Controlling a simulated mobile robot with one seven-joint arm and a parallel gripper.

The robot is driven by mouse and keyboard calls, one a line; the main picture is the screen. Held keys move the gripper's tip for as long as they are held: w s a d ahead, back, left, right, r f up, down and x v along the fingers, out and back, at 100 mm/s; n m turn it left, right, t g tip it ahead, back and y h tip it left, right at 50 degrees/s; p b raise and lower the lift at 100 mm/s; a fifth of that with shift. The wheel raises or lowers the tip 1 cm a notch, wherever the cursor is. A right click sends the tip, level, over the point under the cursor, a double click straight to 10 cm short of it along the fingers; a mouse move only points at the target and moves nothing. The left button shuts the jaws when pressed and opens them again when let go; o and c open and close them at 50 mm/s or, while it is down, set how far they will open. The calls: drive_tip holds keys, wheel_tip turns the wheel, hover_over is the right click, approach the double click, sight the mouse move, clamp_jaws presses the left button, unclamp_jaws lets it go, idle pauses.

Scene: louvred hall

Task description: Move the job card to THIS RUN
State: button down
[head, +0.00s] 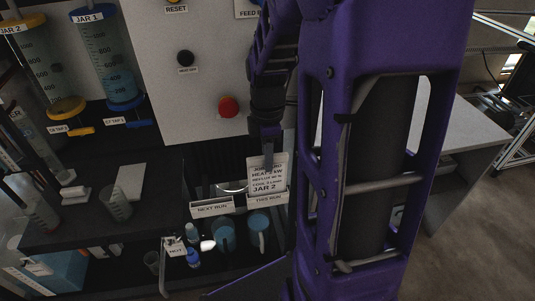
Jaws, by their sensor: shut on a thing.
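The job card (265,180) is a pale printed card with "JAR 2" in large letters. It stands upright at the white holder labelled THIS RUN (268,199), and its lower edge is just above or behind the holder's front; I cannot tell if it is inside. My gripper (267,153) is shut on the card's top edge from above. The white holder labelled NEXT RUN (211,208) is just to the left, and no card shows in it. My purple arm hides the area right of the holders.
A grey panel with a red button (228,107) and a black knob (185,58) stands behind. Jar 1 (108,60) and jar 2 (45,75) are at upper left. A beaker (116,203) stands on the dark bench. Blue mugs (223,236) sit below the holders.

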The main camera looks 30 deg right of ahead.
drive_tip(key=c, duration=0.8)
unclamp_jaws()
drive_tip(key=shift+o, duration=0.2)
wheel_tip(320, 180, up, 7)
drive_tip(key=p, duration=0.6)
wheel_tip(320, 180, up, 12)
drive_tip(key=p, duration=0.2)
